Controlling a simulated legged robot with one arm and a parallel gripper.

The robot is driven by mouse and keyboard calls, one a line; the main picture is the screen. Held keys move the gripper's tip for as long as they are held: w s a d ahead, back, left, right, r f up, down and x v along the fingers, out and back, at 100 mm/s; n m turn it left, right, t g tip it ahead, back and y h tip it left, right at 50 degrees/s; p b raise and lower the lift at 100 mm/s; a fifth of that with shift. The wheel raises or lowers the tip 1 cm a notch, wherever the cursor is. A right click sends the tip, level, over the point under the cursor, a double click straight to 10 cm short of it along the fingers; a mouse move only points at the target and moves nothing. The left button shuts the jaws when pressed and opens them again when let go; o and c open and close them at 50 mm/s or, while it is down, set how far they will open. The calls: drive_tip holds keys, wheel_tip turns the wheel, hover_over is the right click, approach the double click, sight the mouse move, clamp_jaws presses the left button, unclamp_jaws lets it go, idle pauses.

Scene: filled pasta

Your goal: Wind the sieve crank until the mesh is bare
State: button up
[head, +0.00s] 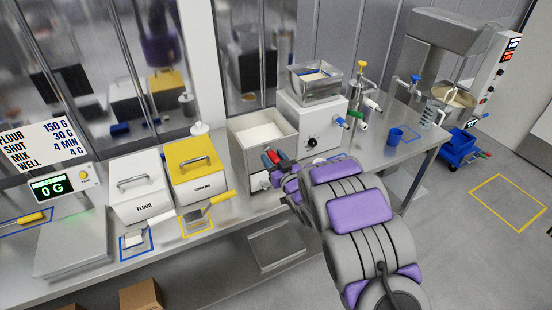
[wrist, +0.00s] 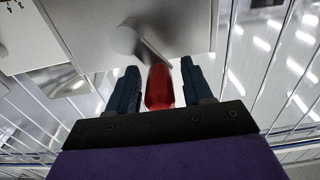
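The sieve (head: 243,152) is a grey box on the bench, left of the machine with the hopper. White powder (head: 262,133) covers most of the inside that I can see; no bare mesh is distinguishable. The crank has a red handle (head: 268,160) at the front of the box. In the wrist view the red handle (wrist: 160,87) stands between the two dark fingers of my gripper (wrist: 160,85), with a narrow gap on each side. The grey crank arm (wrist: 150,50) runs up to a round hub. My gripper is open around the handle.
A white flour bin (head: 140,188) and a yellow-lidded bin (head: 197,165) stand left of the sieve, with scoops in front. The hopper machine (head: 315,120) stands close on the right. An open shelf lies below the bench.

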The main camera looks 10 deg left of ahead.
drive_tip(key=shift+o, duration=1)
drive_tip(key=shift+d, duration=0.1)
drive_tip(key=shift+s+d, duration=0.1)
drive_tip(key=v, duration=0.8)
drive_tip(key=shift+s+d, duration=0.25)
drive_tip(key=shift+s, duration=0.05)
